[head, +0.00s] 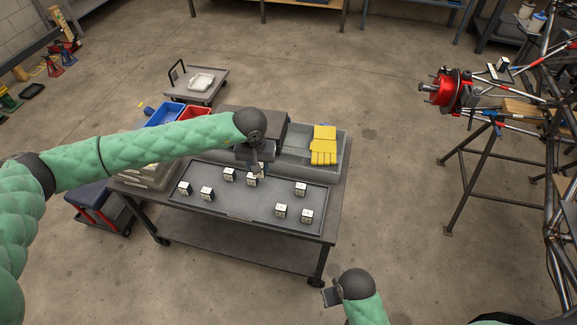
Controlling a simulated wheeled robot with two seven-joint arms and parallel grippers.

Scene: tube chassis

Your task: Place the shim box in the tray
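Several small white-and-dark boxes stand in the shallow grey tray (235,215) on the table; one (185,188) is near its left end and another (307,216) near its right. I cannot tell which is the shim box. A similar small box (502,64) sits up on the tube chassis at the right. My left gripper (257,168) points down over the tray's back part, right at a box (252,181). Whether it touches or grips that box is unclear. My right gripper (328,297) is low, in front of the table, away from the boxes; its fingers are hard to make out.
Yellow gloves (323,145) lie in a grey bin (343,150) behind the tray. Blue (164,114) and red (195,113) bins stand behind my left arm. The tube chassis (540,118) rests on stands at the right. Floor is clear between table and chassis.

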